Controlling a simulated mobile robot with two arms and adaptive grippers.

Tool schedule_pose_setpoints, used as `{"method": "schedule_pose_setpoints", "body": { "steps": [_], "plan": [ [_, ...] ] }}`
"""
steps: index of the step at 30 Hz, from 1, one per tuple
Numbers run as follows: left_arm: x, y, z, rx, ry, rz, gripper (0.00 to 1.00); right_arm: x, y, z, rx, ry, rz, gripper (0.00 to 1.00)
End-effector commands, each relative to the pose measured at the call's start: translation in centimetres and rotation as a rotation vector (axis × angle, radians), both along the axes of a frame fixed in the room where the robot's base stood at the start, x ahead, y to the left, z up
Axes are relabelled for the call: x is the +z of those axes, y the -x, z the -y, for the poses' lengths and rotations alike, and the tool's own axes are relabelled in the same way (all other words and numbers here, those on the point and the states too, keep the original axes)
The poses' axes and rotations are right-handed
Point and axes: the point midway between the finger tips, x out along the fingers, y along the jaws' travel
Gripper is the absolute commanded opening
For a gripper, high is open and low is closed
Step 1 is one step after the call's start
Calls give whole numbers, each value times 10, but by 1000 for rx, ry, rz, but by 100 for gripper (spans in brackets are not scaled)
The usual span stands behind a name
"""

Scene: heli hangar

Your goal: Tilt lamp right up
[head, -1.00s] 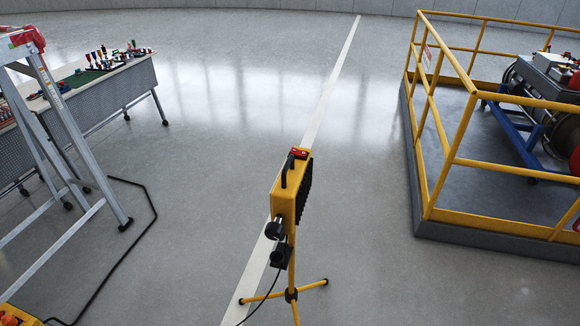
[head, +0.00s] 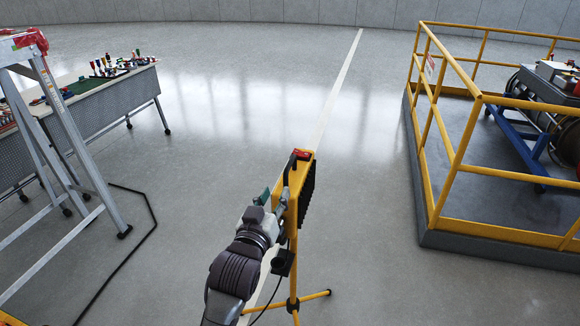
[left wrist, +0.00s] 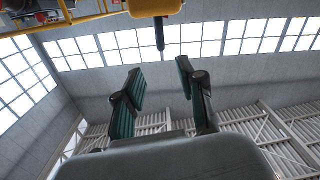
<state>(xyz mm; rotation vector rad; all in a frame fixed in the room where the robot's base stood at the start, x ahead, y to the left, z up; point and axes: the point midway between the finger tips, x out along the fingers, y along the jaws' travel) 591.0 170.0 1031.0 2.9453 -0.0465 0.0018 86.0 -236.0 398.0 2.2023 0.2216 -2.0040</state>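The yellow work lamp (head: 294,208) stands on a tripod (head: 293,301) in the middle of the head view. Its dark grille (head: 307,187) faces right, and a black handle (head: 289,168) and a red part sit on top. My left gripper (head: 274,197) is at the back left side of the lamp head and overlaps it; I cannot tell if it touches. In the left wrist view the left gripper (left wrist: 160,80) is open with nothing between its fingers. A yellow part of the lamp (left wrist: 155,6) with a black rod (left wrist: 159,33) shows beyond the fingertips. My right gripper is not in view.
A yellow-railed platform (head: 470,228) with machinery stands at the right. A stepladder (head: 75,140) and a table (head: 105,98) with small items are at the left. A black cable (head: 130,255) lies on the floor. Open floor surrounds the lamp.

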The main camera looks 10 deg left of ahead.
Motion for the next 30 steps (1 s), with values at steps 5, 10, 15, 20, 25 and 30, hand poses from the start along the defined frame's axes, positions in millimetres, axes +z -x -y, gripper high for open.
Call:
{"method": "schedule_pose_setpoints", "body": {
  "steps": [5,10,15,20,25,30],
  "plan": [
    [2,-24,0,0,-1,1,39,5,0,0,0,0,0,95],
    [2,-60,1,1,-1,-1,39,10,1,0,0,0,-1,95],
    [1,-96,3,1,-1,-2,39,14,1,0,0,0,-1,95],
    [0,-120,4,-1,0,-3,39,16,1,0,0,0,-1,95],
    [-1,-132,4,-1,-1,-3,39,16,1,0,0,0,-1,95],
    [-1,-135,4,0,-1,-2,39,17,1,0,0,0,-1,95]
  ]
}}
